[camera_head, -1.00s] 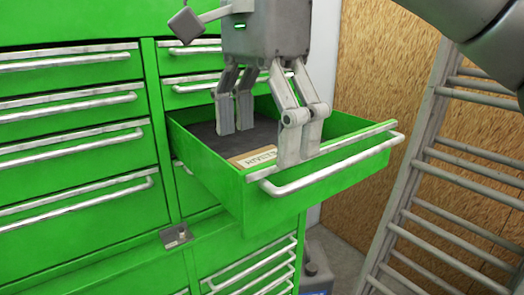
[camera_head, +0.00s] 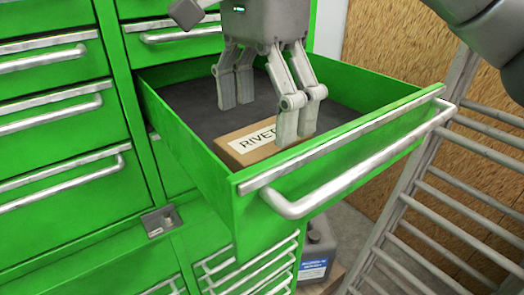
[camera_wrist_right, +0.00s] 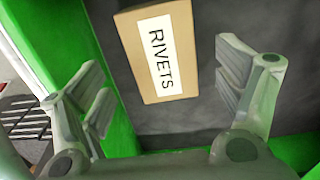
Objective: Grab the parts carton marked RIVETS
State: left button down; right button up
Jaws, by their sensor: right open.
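The parts carton (camera_head: 247,151) is a small brown box with a white label that reads RIVETS. It lies on the dark liner near the front of an open green drawer (camera_head: 340,170). My right gripper (camera_head: 262,118) is open above the drawer, and its fingers partly cover the carton in the head view. In the right wrist view the carton (camera_wrist_right: 153,60) shows whole, ahead of the two open fingertips (camera_wrist_right: 165,85) and apart from them. My left gripper is not in view.
Closed green drawers with silver handles (camera_head: 58,110) stand to the left. A ladder (camera_head: 440,190) leans at the right, beside a wooden wall. A grey jug (camera_head: 316,250) stands below the open drawer. The rest of the drawer looks empty.

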aim_at(264, 136)
jog(key=f, duration=0.1)
jog(key=f+p, duration=0.1)
jog(key=f, duration=0.1)
jog(key=shift+w+d+f, duration=0.1)
jog(key=shift+w, duration=0.15)
jog(key=shift+s+f, duration=0.1)
jog(key=shift+f, duration=0.55)
jog(key=shift+c, duration=0.4)
jog(key=c, duration=0.5)
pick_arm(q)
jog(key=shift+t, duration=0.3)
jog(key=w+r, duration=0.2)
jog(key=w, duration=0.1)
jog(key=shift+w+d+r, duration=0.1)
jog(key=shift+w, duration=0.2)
pick_arm(e)
jog(key=c, duration=0.8)
